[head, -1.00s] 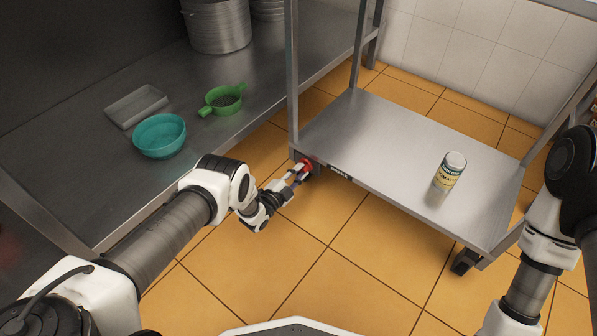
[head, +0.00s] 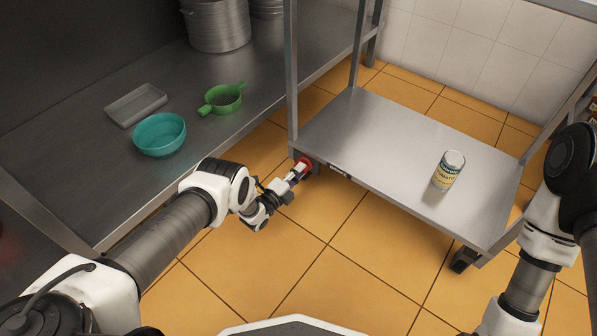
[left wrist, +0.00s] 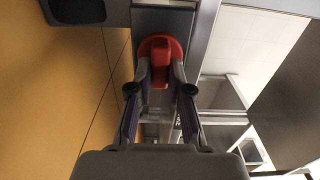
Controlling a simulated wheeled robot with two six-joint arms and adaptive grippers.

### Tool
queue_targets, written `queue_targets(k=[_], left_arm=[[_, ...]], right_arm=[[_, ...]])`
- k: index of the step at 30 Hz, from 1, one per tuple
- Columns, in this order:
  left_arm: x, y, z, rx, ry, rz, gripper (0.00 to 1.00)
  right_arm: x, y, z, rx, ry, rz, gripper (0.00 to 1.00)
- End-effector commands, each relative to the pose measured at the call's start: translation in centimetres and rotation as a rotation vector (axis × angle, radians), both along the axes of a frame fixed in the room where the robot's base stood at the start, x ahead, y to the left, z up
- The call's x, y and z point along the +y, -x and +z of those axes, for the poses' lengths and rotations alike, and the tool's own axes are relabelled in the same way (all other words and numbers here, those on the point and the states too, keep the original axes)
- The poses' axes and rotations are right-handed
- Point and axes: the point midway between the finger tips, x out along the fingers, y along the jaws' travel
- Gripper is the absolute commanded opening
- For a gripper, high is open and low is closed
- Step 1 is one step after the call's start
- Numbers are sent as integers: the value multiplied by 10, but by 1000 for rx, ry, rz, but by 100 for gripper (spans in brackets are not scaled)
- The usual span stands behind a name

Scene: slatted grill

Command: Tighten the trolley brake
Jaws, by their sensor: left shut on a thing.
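The trolley (head: 400,155) has a grey metal lower shelf and stands right of centre in the head view. A red brake knob (head: 304,163) is at its near left corner, low by the post. In the left wrist view the red brake knob (left wrist: 160,52) has a raised bar across its round face. My left gripper (head: 297,175) reaches the knob from the lower left, and in the left wrist view its fingertips (left wrist: 160,75) are shut on the bar from both sides. My right arm shows at the right edge of the head view, but its gripper is out of view.
A can (head: 448,170) stands on the trolley shelf. A steel counter (head: 60,165) on the left holds a teal bowl (head: 160,135), a green strainer (head: 222,99), a clear tray (head: 136,105) and a large pot (head: 217,25). The tiled floor (head: 300,245) in front is clear.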

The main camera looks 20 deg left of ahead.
Motion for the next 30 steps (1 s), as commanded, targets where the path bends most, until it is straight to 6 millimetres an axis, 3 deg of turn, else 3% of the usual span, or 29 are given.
queue_targets(k=[10, 11, 12, 23, 26, 30], left_arm=[[0, 1, -1, 2, -2, 0, 0], [0, 1, -1, 2, -2, 0, 29], [0, 1, -1, 2, -2, 0, 43], [1, 3, -1, 1, -1, 0, 44], [6, 14, -1, 2, -2, 1, 44], [17, 46, -1, 5, -1, 2, 44]], right_arm=[[0, 0, 0, 0, 0, 0, 40], [0, 0, 0, 0, 0, 0, 40], [0, 0, 0, 0, 0, 0, 40], [0, 0, 0, 0, 0, 0, 40], [0, 0, 0, 0, 0, 0, 40], [0, 0, 0, 0, 0, 0, 40]])
